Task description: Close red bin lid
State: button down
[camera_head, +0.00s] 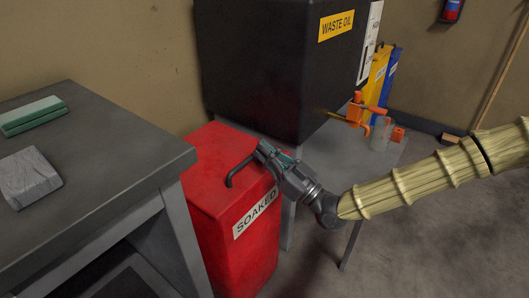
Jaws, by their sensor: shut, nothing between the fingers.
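The red bin (250,245) stands between the grey table and the black tank and carries a white "SOAKED" label on its front. Its red lid (208,150) looks flat on top of the bin; I see no gap under it. A dark bent handle (236,172) rises from the lid. My gripper (265,151) is shut and empty, over the right part of the lid at the handle's upper end. I cannot tell whether it touches the handle. My gripper and wrist hide part of the lid's right edge.
A grey table (110,150) at left holds a green block (35,115) and a grey bundle (28,177). A black waste oil tank (270,60) stands behind the bin, on a grey stand with an orange tap (358,112). Open floor lies at lower right.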

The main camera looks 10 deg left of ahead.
notch_tip(320, 180, up, 3)
jog(key=shift+s+d+f+p, duration=0.1)
jog(key=shift+d+p, duration=0.05)
jog(key=shift+p, duration=0.3)
jog(key=f+p+v, duration=0.1)
jog(key=v, duration=0.9)
jog(key=s+d+f+m+g+h, duration=0.1)
jog(key=s+f+m+h, duration=0.25)
jog(key=f, duration=0.85)
jog(key=s+f+m+g+h, duration=0.25)
jog(key=f+h, duration=0.25)
jog(key=f, duration=0.8)
jog(key=s+d+f+m+g+h, duration=0.5)
jog(key=s+d+f+h, duration=0.3)
jog(key=s+d+f, duration=0.75)
jog(key=s+d+f+m+g+h, duration=0.2)
jog(key=s+d+g+h, duration=0.15)
jog(key=s+d, duration=0.55)
notch_tip(320, 180, up, 31)
jog(key=a+t+p, duration=0.1)
jog(key=p, duration=3)
jog(key=shift+s+a, duration=0.15)
